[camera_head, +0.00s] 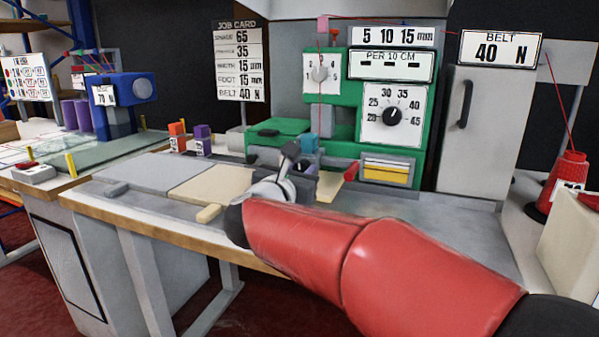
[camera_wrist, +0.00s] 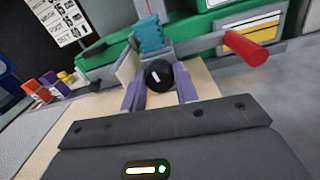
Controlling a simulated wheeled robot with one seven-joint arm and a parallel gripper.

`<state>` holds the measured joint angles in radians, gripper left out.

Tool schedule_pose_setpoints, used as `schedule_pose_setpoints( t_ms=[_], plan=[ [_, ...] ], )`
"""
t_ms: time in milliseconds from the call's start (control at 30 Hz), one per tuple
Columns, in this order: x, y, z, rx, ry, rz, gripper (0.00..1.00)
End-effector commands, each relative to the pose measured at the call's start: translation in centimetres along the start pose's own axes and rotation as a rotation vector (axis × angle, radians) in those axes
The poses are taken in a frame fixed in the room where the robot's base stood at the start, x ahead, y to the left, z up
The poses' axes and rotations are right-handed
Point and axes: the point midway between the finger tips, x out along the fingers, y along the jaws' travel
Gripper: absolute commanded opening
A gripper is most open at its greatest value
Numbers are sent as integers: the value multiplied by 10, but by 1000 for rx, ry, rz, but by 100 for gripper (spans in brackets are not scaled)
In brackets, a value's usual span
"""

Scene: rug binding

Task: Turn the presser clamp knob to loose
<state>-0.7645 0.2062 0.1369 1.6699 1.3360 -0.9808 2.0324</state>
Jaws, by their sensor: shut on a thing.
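The green machine (camera_head: 338,135) stands at the back of the bench. In the wrist view a round black knob (camera_wrist: 158,73) with a white pointer line sits between the two purple fingers of my gripper (camera_wrist: 160,92). The fingers are shut on the knob's sides. The pointer line leans slightly to the left. No loose or tight marking is readable beside it. In the head view my gripper (camera_head: 291,172) is low in front of the machine, and my arm and hand largely hide the clamp area.
A red-ended lever (camera_wrist: 246,56) sticks out to the right of the knob; it also shows in the head view (camera_head: 351,170). A teal block (camera_wrist: 150,35) is just behind. Orange and purple blocks (camera_head: 190,138) stand left.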

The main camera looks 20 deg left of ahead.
Motion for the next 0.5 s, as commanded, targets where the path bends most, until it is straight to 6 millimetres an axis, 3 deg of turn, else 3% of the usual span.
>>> schedule_pose_setpoints(
  t_ms=[500],
  plan=[
    [0,2,1,-467,17,-2,7]
  ],
)
